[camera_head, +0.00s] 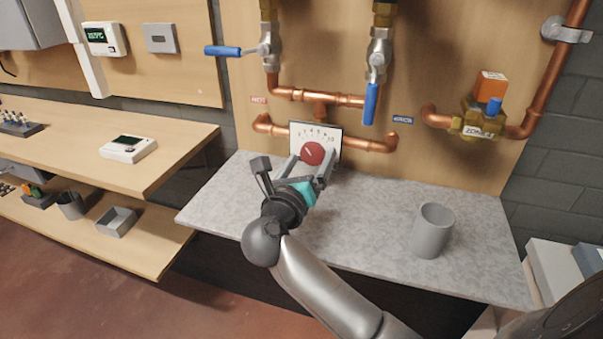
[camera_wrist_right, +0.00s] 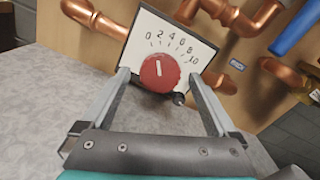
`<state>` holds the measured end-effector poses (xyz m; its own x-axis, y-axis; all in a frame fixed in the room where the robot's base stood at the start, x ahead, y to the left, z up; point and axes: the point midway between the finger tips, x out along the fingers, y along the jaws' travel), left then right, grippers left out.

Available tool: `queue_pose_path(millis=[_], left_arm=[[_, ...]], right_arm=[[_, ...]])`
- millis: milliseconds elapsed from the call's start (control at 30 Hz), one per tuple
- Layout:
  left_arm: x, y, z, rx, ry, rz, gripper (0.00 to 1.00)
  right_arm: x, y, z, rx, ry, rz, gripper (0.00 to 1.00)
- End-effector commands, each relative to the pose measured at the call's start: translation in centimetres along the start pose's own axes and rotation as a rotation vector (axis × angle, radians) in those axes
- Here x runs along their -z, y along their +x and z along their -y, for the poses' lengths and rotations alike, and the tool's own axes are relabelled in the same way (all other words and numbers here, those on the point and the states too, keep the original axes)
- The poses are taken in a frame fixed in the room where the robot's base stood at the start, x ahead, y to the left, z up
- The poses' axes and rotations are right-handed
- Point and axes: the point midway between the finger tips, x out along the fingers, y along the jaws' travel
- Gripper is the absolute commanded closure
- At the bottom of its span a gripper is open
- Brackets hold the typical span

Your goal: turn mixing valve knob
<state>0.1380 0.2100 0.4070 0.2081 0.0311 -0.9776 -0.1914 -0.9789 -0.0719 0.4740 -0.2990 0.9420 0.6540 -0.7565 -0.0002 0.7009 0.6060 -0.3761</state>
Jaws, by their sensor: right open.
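The mixing valve knob (camera_head: 312,153) is round and red, on a white dial plate (camera_head: 328,133) marked 0 to 10. In the right wrist view the knob (camera_wrist_right: 160,73) has a white pointer line that points up, slightly left, towards the low numbers of the plate (camera_wrist_right: 176,36). My right gripper (camera_head: 309,163) is open in front of the knob. In the right wrist view its two fingers (camera_wrist_right: 160,80) stand apart to the left and right of the knob, with gaps that look clear on both sides. My left gripper is not in view.
Copper pipes (camera_head: 340,97) run around the dial, with blue-handled valves (camera_head: 370,103) above. A grey cup (camera_head: 432,230) stands on the grey counter (camera_head: 375,205) to the right. A wooden shelf (camera_head: 180,150) with a white device (camera_head: 128,149) is at the left.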

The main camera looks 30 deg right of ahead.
Motion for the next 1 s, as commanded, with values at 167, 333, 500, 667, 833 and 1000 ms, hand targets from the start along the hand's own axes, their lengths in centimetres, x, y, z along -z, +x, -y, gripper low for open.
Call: queue_pose_path(millis=[167,333,500,667,833,1000], left_arm=[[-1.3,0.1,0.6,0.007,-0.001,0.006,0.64],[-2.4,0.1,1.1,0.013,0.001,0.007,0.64],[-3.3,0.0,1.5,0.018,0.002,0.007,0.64],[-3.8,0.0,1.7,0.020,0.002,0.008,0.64],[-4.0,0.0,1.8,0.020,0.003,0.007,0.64],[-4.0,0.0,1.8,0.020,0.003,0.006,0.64]], right_arm=[[0.0,-2.7,0.0,-0.005,0.001,-0.005,0.06],[0.0,-6.9,-0.1,-0.005,0.001,-0.007,0.06],[0.0,-10.8,0.0,-0.003,0.000,-0.006,0.06],[0.1,-13.4,0.0,-0.002,-0.001,-0.005,0.06],[0.0,-14.7,0.0,0.000,0.000,-0.003,0.06],[0.0,-15.0,0.0,0.000,0.001,-0.002,0.06]])
